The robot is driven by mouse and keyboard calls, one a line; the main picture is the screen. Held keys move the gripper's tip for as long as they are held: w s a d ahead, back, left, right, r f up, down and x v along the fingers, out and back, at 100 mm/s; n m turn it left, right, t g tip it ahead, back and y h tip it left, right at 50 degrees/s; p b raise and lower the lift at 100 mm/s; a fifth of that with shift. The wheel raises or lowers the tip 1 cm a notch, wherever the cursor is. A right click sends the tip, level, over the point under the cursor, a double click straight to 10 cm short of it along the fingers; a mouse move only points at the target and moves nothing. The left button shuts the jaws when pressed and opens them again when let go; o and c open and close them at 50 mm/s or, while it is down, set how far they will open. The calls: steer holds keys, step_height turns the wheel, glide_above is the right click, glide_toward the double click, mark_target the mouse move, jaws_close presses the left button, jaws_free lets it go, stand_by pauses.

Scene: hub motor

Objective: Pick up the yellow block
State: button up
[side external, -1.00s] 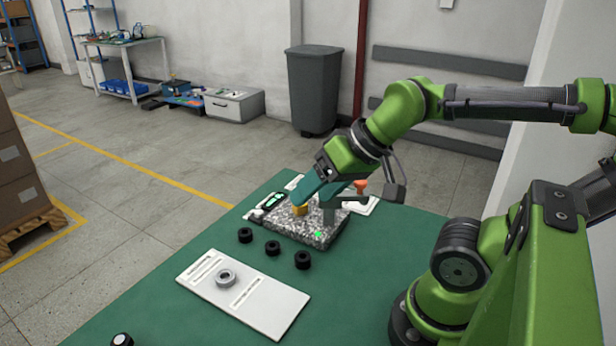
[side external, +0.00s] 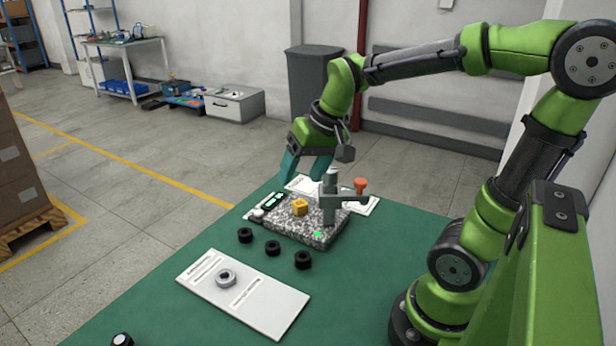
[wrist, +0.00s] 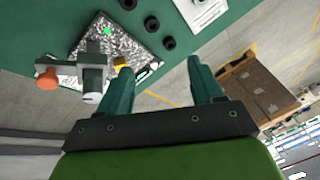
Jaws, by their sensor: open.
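The yellow block (side external: 299,207) sits on the speckled grey stone plate (side external: 285,232), left of the grey post fixture with an orange knob (side external: 361,186). In the wrist view a small part of the yellow block (wrist: 124,69) shows, mostly hidden by the fixture (wrist: 93,72) and a finger. My gripper (side external: 305,168) has teal fingers and is raised above and behind the plate, apart from the block. In the wrist view my gripper (wrist: 160,82) is open, with nothing between its fingers.
Several black rings, one of them here (side external: 272,248), lie in front of the plate. A white board (side external: 200,272) with a grey ring (side external: 226,277) lies nearer on the green table (side external: 150,300). The post fixture stands close to the block's right. White sheets lie behind the plate.

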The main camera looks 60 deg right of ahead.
steer(key=w+d+f+g, duration=0.4)
steer(key=w+d, duration=0.4)
steer(key=d, duration=0.5)
glide_above(300, 203)
steer(key=shift+h, duration=0.4)
steer(key=f, duration=0.9)
steer(key=shift+s+d+f, duration=0.25)
steer(key=shift+d+f, duration=0.1)
steer(key=shift+w+a+f, duration=0.15)
steer(key=shift+f, duration=1.25)
steer(key=shift+w+a+f, duration=0.1)
steer(key=shift+a+f, duration=0.05)
steer(key=shift+f, duration=1.2)
